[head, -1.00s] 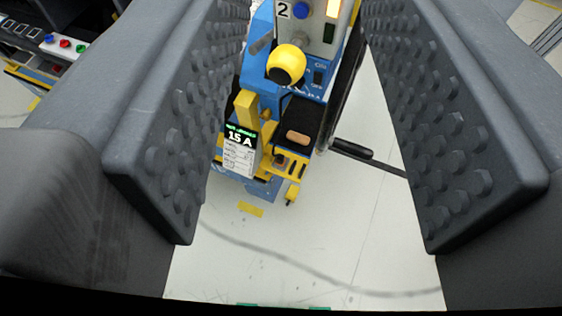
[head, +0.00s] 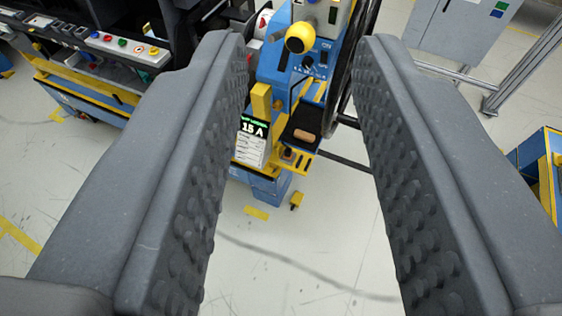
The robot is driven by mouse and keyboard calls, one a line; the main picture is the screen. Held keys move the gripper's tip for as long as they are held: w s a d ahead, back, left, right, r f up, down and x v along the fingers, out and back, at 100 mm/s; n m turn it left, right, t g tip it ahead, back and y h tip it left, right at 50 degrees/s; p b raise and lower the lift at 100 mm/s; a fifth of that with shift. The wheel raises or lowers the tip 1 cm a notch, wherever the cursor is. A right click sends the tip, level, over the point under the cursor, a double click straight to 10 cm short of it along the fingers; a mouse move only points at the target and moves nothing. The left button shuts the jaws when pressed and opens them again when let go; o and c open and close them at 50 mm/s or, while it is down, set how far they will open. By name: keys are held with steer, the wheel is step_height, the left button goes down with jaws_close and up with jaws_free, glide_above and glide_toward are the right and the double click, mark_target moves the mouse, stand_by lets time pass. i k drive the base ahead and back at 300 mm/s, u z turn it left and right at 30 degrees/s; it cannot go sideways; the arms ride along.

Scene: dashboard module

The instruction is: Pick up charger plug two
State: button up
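My gripper (head: 300,45) is open, with its two grey studded fingers wide apart and nothing between them. Beyond the fingers stands a blue and yellow charging station (head: 283,72). It carries a yellow round knob (head: 299,38), a yellow upright piece (head: 261,102) and a label reading 15 A (head: 252,140). A small tan piece (head: 304,135) lies on a black pad at its front. I cannot tell for certain which part is charger plug two. The station is some distance beyond the fingertips, and the left finger borders its left side.
A dark bench with coloured buttons (head: 122,44) stands at the left. A grey cabinet (head: 455,35) and metal rails (head: 515,62) are at the upper right. A blue and yellow unit (head: 548,165) is at the right edge.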

mark_target(288, 155)
steer(key=u, duration=0.4)
steer(key=i, duration=1)
